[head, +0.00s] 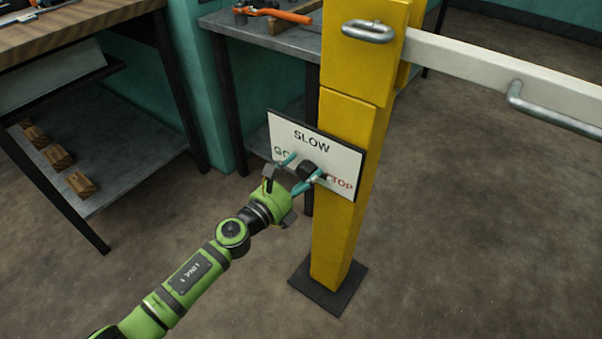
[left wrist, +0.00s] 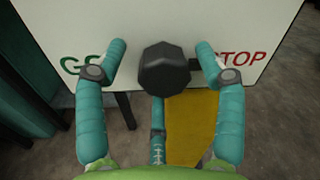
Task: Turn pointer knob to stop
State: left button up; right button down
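The black, faceted pointer knob (head: 308,169) is on a white sign board (head: 340,160) marked SLOW at the top, GO at left and STOP in red at right. In the left wrist view the knob (left wrist: 165,70) is in the middle. A short dark bar (left wrist: 195,65) shows at its right side, toward STOP, partly hidden by a finger. My left gripper (head: 306,165) is open, with one teal finger on each side of the knob. The left wrist view shows the fingers (left wrist: 161,47) apart from the knob's body. My right gripper is not in view.
The board is fixed to a yellow post (head: 340,235) on a dark base plate (head: 328,287). A white barrier bar (head: 470,60) with metal handles runs right from the post. A workbench (head: 265,30) stands behind, and a shelf unit with wooden blocks (head: 80,184) stands left.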

pick_arm(q)
jog(key=shift+s+f, duration=0.1)
jog(key=shift+s, duration=0.05)
jog(key=v, duration=1.2)
